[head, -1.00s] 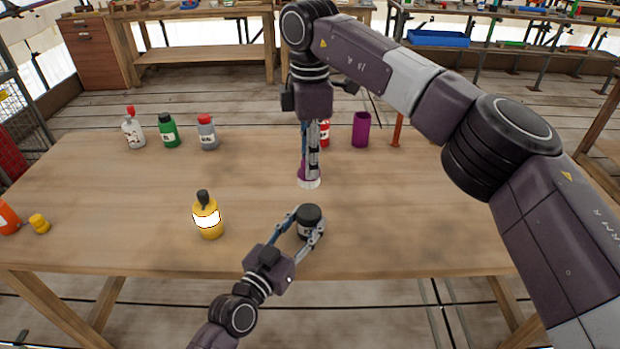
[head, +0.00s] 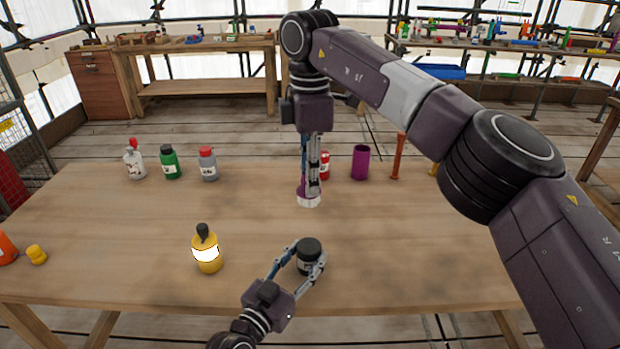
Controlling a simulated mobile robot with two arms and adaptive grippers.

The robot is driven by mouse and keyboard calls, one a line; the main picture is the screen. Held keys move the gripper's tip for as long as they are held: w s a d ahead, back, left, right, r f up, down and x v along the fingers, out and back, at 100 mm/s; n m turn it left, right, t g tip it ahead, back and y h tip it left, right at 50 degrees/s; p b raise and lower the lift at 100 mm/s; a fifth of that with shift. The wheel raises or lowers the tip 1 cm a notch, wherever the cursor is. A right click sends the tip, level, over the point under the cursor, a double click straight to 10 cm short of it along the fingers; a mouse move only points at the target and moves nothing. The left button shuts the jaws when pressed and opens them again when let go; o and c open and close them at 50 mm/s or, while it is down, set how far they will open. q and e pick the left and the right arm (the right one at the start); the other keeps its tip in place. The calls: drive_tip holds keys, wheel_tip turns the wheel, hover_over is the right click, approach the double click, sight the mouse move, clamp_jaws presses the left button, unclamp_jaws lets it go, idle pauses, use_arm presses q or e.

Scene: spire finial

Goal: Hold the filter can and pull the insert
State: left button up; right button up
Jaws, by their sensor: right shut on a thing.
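A dark can with a black lid and a pale label (head: 308,262) stands near the table's front edge. My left gripper (head: 308,258) has a finger on each side of it; I cannot tell whether both fingers press on it. A purple piece with a white lower end (head: 308,201) is between the fingers of my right gripper (head: 312,188), which points straight down and is shut on it, behind the can. The fingers hide much of the purple piece. I cannot tell for sure which of these is the filter can and which the insert.
A yellow bottle (head: 207,254) stands left of the can. White, green and grey bottles (head: 207,164) stand at the back left. A red bottle (head: 324,166), a purple cup (head: 360,163) and an orange post (head: 398,158) stand at the back. The table's middle left is clear.

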use_arm(q)
drive_tip(key=o, duration=0.4)
drive_tip(key=shift+c, duration=0.2)
